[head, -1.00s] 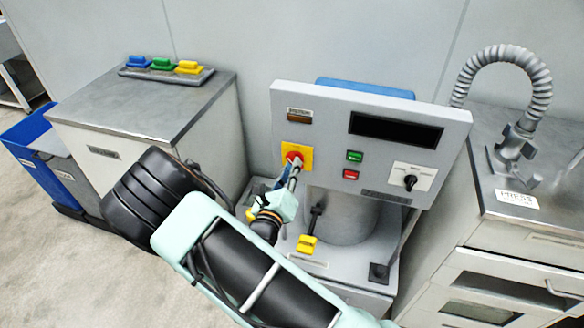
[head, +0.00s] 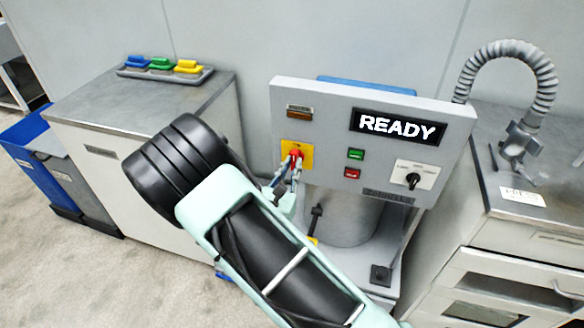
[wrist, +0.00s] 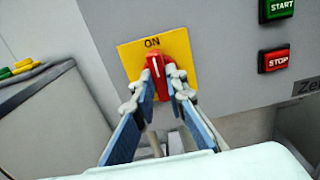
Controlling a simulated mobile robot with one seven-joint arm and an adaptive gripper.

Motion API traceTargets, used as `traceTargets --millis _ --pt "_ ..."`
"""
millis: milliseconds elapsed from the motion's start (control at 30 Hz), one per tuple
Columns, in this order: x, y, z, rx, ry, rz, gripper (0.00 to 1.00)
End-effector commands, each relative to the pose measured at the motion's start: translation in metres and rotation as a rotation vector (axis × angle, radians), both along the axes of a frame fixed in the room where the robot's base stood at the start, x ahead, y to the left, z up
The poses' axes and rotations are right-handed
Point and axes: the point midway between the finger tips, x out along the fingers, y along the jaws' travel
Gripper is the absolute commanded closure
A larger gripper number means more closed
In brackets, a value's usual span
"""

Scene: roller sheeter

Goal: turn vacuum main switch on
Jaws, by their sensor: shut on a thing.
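The main switch is a red knob (wrist: 156,66) on a yellow plate (wrist: 128,58) marked ON at its top. In the wrist view the white line on the knob points up towards ON. My gripper (wrist: 161,84) is shut on the red knob, one finger on each side. In the head view my gripper (head: 294,165) reaches up to the yellow plate (head: 288,148), and its fingers partly cover the knob. The display (head: 398,127) on the grey panel is lit and reads READY.
Green START (head: 355,154) and red STOP (head: 351,173) buttons sit right of the switch, with a black rotary knob (head: 413,180) farther right. A cabinet (head: 140,105) with coloured blocks stands left. A ribbed hose (head: 545,75) rises from the right-hand counter.

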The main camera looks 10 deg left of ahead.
Motion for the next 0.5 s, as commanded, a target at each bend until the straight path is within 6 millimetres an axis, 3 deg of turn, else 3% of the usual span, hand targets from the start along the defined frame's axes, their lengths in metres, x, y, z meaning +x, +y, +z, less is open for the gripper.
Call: traceTargets --millis 467,500 --pt "-0.0005 0.0002 -0.0005 0.016 -0.001 0.000 1.00" --pt "-0.0005 0.0002 -0.0005 0.016 -0.001 0.000 0.86"
